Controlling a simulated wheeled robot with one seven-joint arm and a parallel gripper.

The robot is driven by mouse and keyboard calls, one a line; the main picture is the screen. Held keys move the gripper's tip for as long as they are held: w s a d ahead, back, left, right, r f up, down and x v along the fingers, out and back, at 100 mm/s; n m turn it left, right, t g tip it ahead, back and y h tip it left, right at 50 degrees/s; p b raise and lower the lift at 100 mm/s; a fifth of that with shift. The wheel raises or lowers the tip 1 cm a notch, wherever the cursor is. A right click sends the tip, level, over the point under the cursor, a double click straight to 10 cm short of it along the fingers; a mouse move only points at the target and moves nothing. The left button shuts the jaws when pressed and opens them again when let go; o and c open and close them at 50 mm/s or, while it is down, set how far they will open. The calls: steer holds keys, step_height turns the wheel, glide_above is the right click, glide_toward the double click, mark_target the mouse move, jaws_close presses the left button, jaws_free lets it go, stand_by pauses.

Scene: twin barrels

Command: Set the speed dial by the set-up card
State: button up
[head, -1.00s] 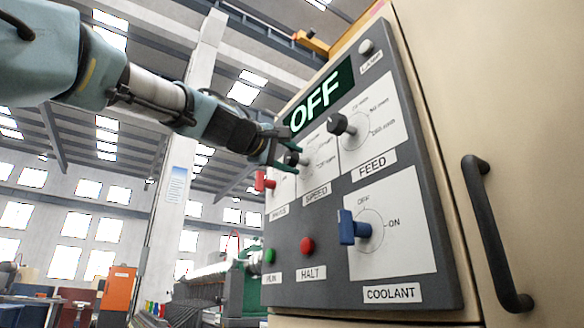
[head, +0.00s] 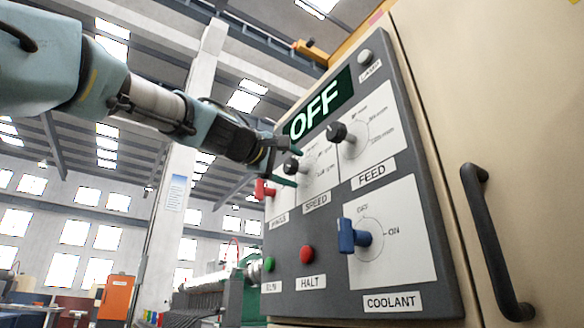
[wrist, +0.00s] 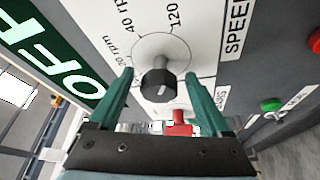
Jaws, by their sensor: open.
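The speed dial (head: 291,167) is a dark round knob on a white plate, beside the SPEED label (head: 316,201). In the wrist view the dial (wrist: 158,86) has a short pale mark on its face. Around it are rpm marks, among them 40 and 120; which one it points to I cannot tell. My gripper (head: 290,165) is open, with its green fingers on either side of the dial. In the wrist view a gap shows between each finger and the knob.
The display (head: 318,104) reads OFF. The feed knob (head: 338,133) is right of the speed dial, and a red knob (head: 265,189) is to its lower left. Below are green and red buttons, a blue coolant knob (head: 351,236) and a black door handle (head: 488,240).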

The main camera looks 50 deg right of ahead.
steer(key=a+f+b, duration=0.1)
steer(key=a+b, duration=0.2)
steer(key=a, duration=0.7)
steer(key=shift+a+f, duration=0.25)
steer(key=shift+a, duration=0.05)
